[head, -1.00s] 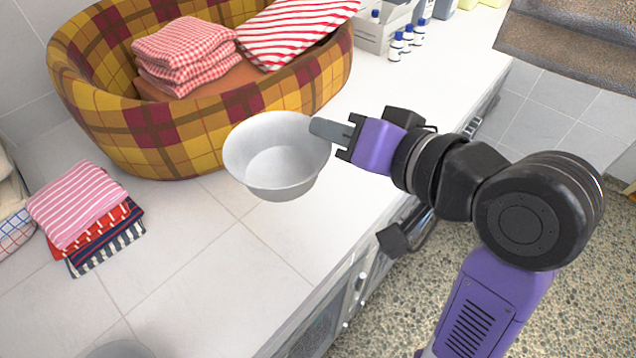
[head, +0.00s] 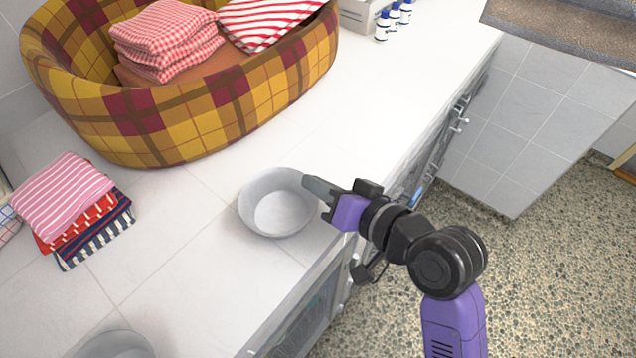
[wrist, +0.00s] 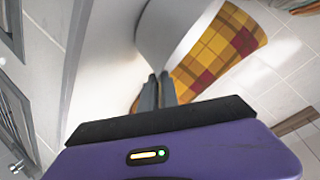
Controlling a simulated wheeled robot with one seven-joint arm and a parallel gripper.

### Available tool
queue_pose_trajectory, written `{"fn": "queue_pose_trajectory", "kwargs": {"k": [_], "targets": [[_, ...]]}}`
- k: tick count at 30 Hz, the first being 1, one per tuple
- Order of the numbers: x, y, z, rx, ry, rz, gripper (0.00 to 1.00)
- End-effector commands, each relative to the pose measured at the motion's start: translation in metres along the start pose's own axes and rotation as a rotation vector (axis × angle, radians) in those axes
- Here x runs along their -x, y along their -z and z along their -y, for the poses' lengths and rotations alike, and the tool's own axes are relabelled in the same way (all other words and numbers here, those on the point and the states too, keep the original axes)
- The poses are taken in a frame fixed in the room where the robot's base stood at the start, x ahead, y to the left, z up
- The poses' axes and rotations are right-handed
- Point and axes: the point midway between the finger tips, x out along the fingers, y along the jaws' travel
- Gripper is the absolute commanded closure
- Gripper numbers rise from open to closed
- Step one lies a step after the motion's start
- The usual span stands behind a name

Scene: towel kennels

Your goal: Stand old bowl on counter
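A pale grey bowl (head: 277,204) is upright at the front part of the white counter (head: 185,245). It is on the counter or just above it; I cannot tell for sure whether its base touches. My gripper (head: 320,189) reaches in from the right and is shut on the bowl's right rim. In the wrist view the two fingers (wrist: 158,91) are close together at the bowl's wall (wrist: 172,30). A second grey bowl (head: 112,346) is cut off at the bottom left of the head view. Neither bowl bears a readable mark.
A plaid basket (head: 185,125) with folded red-checked towels (head: 165,38) stands behind the bowl. A stack of striped towels (head: 72,205) lies at left. Several small bottles (head: 383,27) stand at the back. The counter's front edge is close to the bowl; counter to its left is clear.

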Motion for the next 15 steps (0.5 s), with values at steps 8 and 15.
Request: {"fn": "queue_pose_trajectory", "kwargs": {"k": [8, 15], "targets": [[-0.0012, -0.0018, -0.0018, 0.000, 0.001, -0.002, 1.00], [-0.0014, -0.0025, -0.0025, 0.000, 0.000, -0.001, 0.73]]}}
